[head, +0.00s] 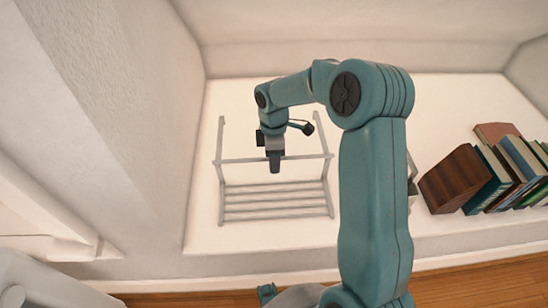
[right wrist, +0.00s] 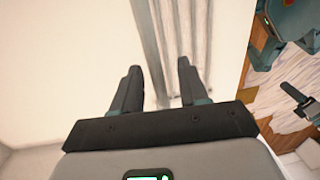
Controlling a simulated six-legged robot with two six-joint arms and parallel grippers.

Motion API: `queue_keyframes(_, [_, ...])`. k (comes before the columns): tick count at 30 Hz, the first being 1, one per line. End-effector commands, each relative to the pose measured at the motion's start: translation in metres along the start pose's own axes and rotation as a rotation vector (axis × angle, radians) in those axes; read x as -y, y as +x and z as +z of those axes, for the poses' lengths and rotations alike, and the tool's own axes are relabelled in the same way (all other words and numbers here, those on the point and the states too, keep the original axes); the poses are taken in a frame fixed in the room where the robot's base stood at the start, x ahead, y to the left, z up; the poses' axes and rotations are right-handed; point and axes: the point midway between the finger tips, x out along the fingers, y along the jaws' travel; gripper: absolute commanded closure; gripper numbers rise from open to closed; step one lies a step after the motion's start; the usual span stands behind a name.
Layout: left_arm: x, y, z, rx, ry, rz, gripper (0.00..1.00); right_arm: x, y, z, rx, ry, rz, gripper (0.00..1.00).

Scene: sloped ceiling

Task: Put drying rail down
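The drying rail (head: 305,158), a light grey frame with several slats and side arms, rests against the white ledge surface left of centre in the head view. Its bars (right wrist: 150,45) also run up the right wrist view. My right gripper (head: 275,160) is at the middle of the rail's upper crossbar and hides part of it. In the right wrist view its two dark fingers (right wrist: 158,82) are spread, with a rail bar in line with the gap and clear space beside it. I cannot tell whether they touch it. My left gripper is not in view.
Several books (head: 510,172) and a dark brown block-like item (head: 455,179) stand at the right of the white ledge (head: 460,105). A wall (head: 160,90) bounds the ledge on the left. My right arm hides part of the ledge. Wooden floor (head: 475,285) lies below its front edge.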

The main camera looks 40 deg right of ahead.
Motion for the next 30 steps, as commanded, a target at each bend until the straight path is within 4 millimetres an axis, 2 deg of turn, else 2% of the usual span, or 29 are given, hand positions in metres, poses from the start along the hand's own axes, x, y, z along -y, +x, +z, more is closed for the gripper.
queue_keyframes(5, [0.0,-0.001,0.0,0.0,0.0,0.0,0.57,0.0,-0.001,0.0,0.0,0.0,0.0,0.57])
queue_keyframes(8, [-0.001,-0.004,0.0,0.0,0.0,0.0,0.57,0.0,-0.01,0.0,0.0,0.0,0.002,0.57])
queue_keyframes(21, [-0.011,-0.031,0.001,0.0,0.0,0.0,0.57,0.0,-0.103,0.0,-0.001,-0.001,0.003,0.57])
queue_keyframes(25, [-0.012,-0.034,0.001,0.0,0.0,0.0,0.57,0.0,-0.118,0.0,0.0,-0.001,0.002,0.57])
queue_keyframes(30, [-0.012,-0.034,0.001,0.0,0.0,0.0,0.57,0.0,-0.123,0.0,0.0,-0.001,0.001,0.57])
